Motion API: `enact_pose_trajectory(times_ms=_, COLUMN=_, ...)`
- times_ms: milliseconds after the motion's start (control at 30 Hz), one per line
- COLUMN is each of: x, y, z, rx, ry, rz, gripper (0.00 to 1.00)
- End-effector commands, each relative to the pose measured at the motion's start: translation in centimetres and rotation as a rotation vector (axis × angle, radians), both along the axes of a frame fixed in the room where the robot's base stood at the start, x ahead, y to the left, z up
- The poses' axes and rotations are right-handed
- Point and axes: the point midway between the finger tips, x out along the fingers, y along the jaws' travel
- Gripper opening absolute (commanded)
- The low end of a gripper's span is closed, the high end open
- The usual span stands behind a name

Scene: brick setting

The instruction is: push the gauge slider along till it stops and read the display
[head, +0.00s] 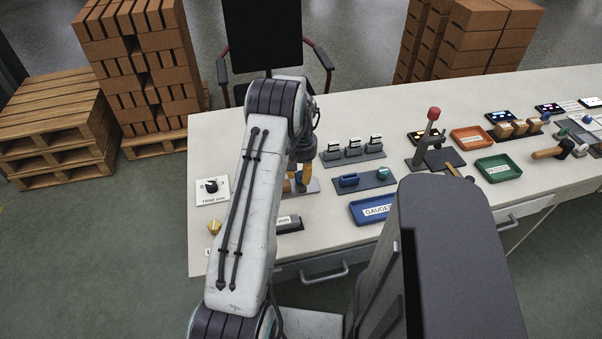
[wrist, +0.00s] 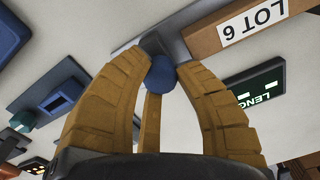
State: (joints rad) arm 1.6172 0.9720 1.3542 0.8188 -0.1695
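In the wrist view a blue round knob (wrist: 161,74) on a dark grey slider piece (wrist: 160,43) sits between the yellow fingertips of my gripper (wrist: 164,66). The fingertips appear to press on it from both sides. A brown brick (wrist: 236,29) labelled LOT 6 lies beside the slider on the grey gauge bed (wrist: 128,52). The dark display (wrist: 262,80) shows "LENG" and small light marks; my right finger hides part of it, so I read no full number. In the head view my gripper (head: 296,186) is mostly hidden behind my arm, over the gauge.
On the white bench (head: 330,238), a trim dial (head: 211,187) and a brass knob (head: 214,227) stand left of my arm. A blue GAUGED tray (head: 364,218), a row of counters (head: 353,150), a red-knobbed lever (head: 433,115) and orange and green trays (head: 498,168) stand right.

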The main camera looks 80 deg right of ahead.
Motion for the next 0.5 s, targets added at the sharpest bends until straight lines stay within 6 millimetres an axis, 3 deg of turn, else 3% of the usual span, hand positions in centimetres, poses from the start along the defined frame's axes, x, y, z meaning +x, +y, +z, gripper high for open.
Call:
enact_pose_trajectory(times_ms=267, x=0.3, y=-0.1, z=0.0, rx=-0.007, ry=0.0, rz=0.002, gripper=0.09)
enact_pose_trajectory(times_ms=500, x=2.4, y=0.7, z=0.0, rx=-0.009, ry=0.0, rz=0.002, gripper=0.09)
